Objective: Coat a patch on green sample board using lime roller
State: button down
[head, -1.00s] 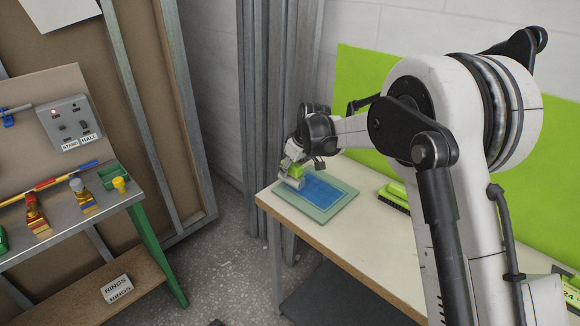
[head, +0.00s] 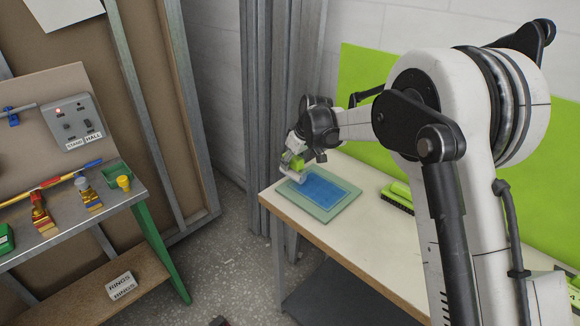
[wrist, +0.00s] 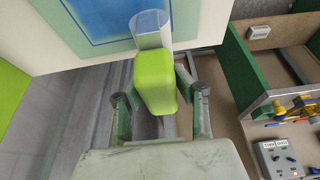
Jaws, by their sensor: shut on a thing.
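The green sample board (head: 318,209) lies flat on the bench, with a blue coated patch (head: 325,185) on its face. It also shows at the top of the wrist view (wrist: 72,32). My gripper (head: 298,160) is shut on the lime handle (wrist: 155,83) of the lime roller. The roller's pale cylinder (wrist: 150,30) is at the patch's edge in the wrist view. In the head view the cylinder is over the board's back-left part. I cannot tell if it touches the surface. My wrist hides part of the roller.
A lime brush-like tool (head: 398,196) lies on the bench (head: 375,235) right of the board. A lime panel (head: 375,75) stands behind. At left is a second table (head: 75,225) with tools, small colored pots and a switch box (head: 75,128). The bench's front is clear.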

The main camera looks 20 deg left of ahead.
jog(key=shift+r+p, duration=0.95)
jog(key=shift+r, duration=1.9)
